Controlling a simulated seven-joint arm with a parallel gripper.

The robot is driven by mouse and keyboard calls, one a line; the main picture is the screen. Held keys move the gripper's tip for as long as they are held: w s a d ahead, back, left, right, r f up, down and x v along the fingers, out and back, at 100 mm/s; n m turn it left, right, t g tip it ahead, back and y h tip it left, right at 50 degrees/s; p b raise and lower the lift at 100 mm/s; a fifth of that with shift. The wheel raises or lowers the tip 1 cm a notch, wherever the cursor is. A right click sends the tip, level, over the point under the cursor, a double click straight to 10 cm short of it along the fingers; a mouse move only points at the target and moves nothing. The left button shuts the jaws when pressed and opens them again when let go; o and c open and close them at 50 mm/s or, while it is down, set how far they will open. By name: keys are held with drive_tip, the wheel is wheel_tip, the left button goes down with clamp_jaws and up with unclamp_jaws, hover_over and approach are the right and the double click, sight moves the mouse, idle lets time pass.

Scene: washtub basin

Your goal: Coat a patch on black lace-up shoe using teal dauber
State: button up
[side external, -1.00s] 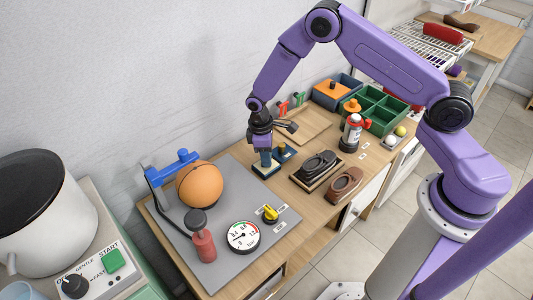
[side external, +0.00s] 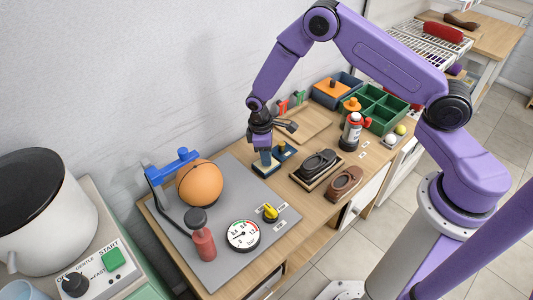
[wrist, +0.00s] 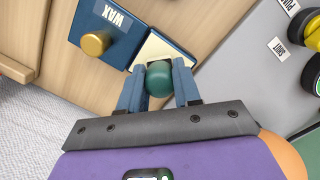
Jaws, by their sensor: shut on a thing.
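My gripper (side external: 264,160) points down at the wax station, and in the wrist view its two blue fingers (wrist: 158,84) are shut on the teal dauber (wrist: 159,76). Only the dauber's rounded teal top shows between the fingers; its lower end is hidden. It is over a cream pad (wrist: 162,46) beside a blue block marked WAX (wrist: 106,30) with a gold knob. I cannot tell if it touches the pad. The black lace-up shoe (side external: 319,160) rests on a small board to the right of my gripper in the side view.
Left of my gripper, a grey mat (side external: 225,262) holds an orange ball (side external: 199,184), a red pump (side external: 202,240) and a gauge (side external: 243,236). A spray can (side external: 351,133) and a green divided tray (side external: 391,110) stand behind.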

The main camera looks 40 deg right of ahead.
idle(0.3)
drive_tip(key=shift+r, duration=3.5)
